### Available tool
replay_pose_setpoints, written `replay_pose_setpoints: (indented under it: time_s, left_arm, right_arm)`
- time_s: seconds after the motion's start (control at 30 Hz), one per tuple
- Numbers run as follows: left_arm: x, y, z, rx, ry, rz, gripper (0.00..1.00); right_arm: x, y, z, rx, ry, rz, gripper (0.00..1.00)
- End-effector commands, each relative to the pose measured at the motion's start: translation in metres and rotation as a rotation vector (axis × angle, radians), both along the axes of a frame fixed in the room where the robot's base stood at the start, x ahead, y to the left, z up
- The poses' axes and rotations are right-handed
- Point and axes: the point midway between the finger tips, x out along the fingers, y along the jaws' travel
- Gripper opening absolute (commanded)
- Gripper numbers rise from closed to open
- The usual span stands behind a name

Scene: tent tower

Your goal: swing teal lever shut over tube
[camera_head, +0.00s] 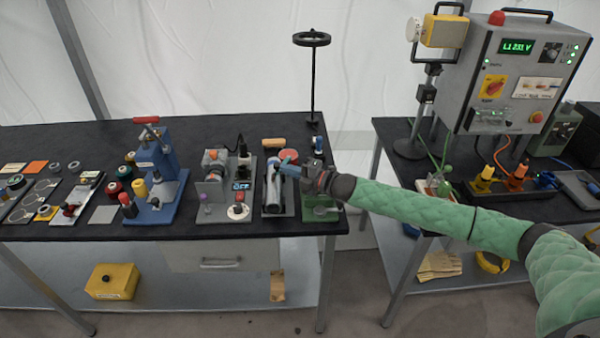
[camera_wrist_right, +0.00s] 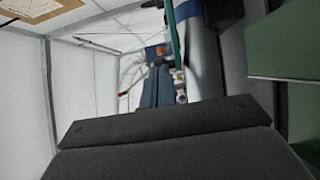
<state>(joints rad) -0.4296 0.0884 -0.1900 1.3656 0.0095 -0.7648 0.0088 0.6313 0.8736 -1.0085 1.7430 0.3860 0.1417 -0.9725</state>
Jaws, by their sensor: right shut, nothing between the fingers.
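A pale grey tube (camera_head: 272,186) lies lengthwise in a fixture on a grey base plate near the right end of the left bench. My right gripper (camera_head: 284,169) is shut and empty, with its blue fingers just above and beside the tube's far end. In the right wrist view the blue fingertips (camera_wrist_right: 157,72) are together. There a thin teal strip, seemingly the teal lever (camera_wrist_right: 171,38), runs beside the pale tube (camera_wrist_right: 200,60). I cannot tell whether the fingers touch the lever. In the head view the lever is not clearly distinguishable near my gripper. My left gripper is not in view.
A ring stand (camera_head: 312,80) rises behind. A blue press (camera_head: 156,170) stands further left.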

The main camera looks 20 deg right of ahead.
Motion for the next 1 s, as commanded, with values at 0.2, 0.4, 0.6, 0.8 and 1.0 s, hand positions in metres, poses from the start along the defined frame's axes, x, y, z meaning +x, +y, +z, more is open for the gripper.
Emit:
replay_pose_setpoints:
  time_s: [0.2,0.4,0.6,0.8,1.0]
  left_arm:
    - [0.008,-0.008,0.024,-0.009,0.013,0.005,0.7]
    - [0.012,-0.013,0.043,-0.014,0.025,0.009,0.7]
    - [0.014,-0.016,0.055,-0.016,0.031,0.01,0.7]
    - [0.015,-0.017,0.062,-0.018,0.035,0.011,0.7]
    - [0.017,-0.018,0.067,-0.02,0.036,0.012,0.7]
  right_arm:
    - [0.004,0.024,-0.004,0.007,0.002,-0.091,0.0]
    - [0.008,0.033,-0.002,0.005,0.001,-0.184,0.0]
    - [0.011,0.038,-0.002,0.004,0.002,-0.257,0.0]
    - [0.015,0.041,0.0,-0.002,-0.001,-0.256,0.0]
    - [0.017,0.045,0.0,-0.001,-0.001,-0.256,0.0]
